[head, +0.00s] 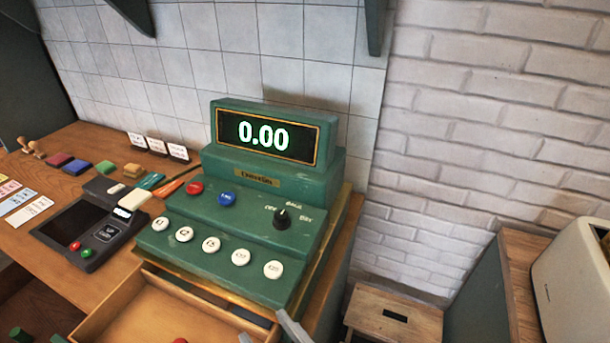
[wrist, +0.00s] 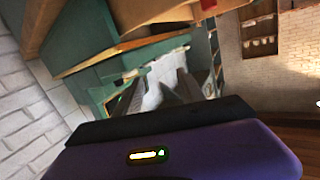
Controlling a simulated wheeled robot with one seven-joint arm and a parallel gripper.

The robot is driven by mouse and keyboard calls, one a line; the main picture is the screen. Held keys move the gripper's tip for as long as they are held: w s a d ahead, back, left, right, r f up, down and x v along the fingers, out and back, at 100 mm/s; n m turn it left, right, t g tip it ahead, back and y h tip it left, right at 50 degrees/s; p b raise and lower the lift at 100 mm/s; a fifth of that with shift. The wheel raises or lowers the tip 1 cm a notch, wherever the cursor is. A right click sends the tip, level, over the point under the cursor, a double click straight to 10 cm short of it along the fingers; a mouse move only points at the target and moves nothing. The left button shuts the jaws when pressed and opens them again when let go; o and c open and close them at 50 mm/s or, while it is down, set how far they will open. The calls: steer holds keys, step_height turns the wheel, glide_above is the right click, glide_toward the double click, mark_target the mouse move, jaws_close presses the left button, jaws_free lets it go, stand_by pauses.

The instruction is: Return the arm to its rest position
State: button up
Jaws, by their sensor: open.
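My gripper (wrist: 168,88) is in the wrist view, its dark fingers spread apart beyond my purple wrist housing. No held object can be made out between them. Pale grey parts at the bottom edge of the head view, by the register's front right, look like my gripper's tips. The rest of my arm is out of the head view. The green cash register (head: 240,225) stands on the wooden counter and its display (head: 265,135) reads 0.00. Its wooden drawer (head: 150,315) is open below the keys, near those tips.
A card terminal (head: 75,235) lies left of the register. Several coloured pads, small cards and stamps lie further left on the counter (head: 75,140). A wooden stool (head: 395,318) and a cream toaster-like appliance (head: 570,285) are at the right. A brick wall (head: 490,130) is behind.

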steer(key=s+d+f+m+t+h, duration=0.1)
steer(key=s+d+m+t+h, duration=0.2)
steer(key=d, duration=0.5)
steer(key=s+d+f+m+t+h, duration=0.1)
steer(key=s+d+m+h, duration=0.2)
steer(key=d, duration=0.5)
steer(key=s+d+f+g+h, duration=0.1)
steer(key=s+d+f+h, duration=0.1)
steer(key=s+d, duration=0.2)
steer(key=s+d+f+g+h, duration=0.1)
steer(key=s+d, duration=0.4)
steer(key=s, duration=0.6)
steer(key=shift+f+m+h, duration=0.3)
steer(key=shift+f+h, duration=0.05)
steer(key=shift+h, duration=0.25)
